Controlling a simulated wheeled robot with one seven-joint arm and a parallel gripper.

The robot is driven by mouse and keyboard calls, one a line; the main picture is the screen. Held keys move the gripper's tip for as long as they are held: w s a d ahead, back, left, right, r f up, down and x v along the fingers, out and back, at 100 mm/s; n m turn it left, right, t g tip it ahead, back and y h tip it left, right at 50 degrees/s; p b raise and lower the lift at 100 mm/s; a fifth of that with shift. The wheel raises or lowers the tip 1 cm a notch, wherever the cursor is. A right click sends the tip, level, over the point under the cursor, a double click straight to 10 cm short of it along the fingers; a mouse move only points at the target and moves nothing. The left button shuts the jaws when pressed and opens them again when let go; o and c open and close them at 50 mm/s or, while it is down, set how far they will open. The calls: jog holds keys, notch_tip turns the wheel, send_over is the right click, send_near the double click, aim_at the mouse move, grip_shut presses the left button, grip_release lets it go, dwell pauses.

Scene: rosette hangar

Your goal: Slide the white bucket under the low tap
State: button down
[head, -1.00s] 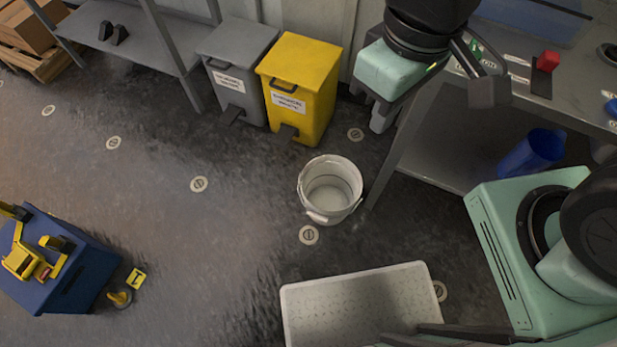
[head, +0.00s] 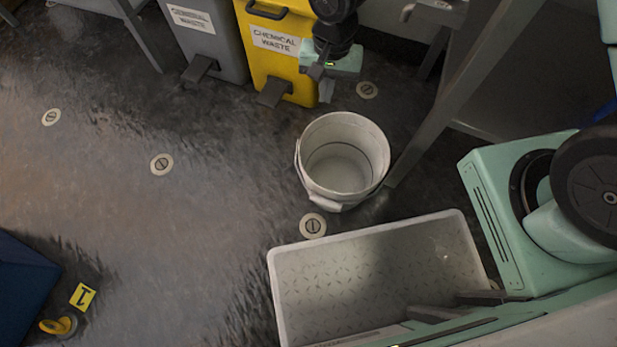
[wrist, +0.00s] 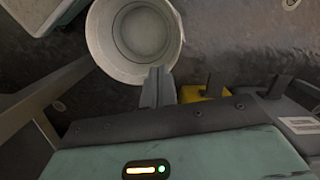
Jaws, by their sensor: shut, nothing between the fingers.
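The white bucket (head: 343,190) stands upright and empty on the dark floor, near the middle of the head view. Its handle hangs down against its near left side. In the wrist view the bucket (wrist: 100,62) fills the upper left. My gripper (head: 326,92) is low behind the bucket, in front of the yellow bin. Its fingers also show in the wrist view (wrist: 158,88), shut with nothing between them, by the bucket's rim. I cannot tell whether they touch it.
A yellow chemical waste bin (head: 283,62) and a grey bin (head: 207,45) stand behind. A bench leg (head: 440,95) rises close right of the bucket. My grey tray (head: 375,270) is in front. Open floor (head: 200,225) lies left.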

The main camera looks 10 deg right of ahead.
notch_tip(320, 180, down, 17)
jog(key=w+d+m+b, duration=0.1)
jog(key=m+b, duration=0.2)
jog(key=b, duration=0.4)
jog(key=s+a+b, duration=0.2)
jog(key=s, duration=0.1)
jog(key=s+a+b, duration=0.2)
jog(key=s, duration=0.1)
jog(key=s+a+b, duration=0.2)
jog(key=s, duration=0.2)
jog(key=shift+a+f, duration=0.2)
jog(key=shift+a, duration=0.1)
jog(key=shift+d+f+b, duration=0.1)
jog(key=shift+f+b, duration=0.3)
jog(key=shift+f, duration=0.15)
jog(key=shift+d, duration=0.1)
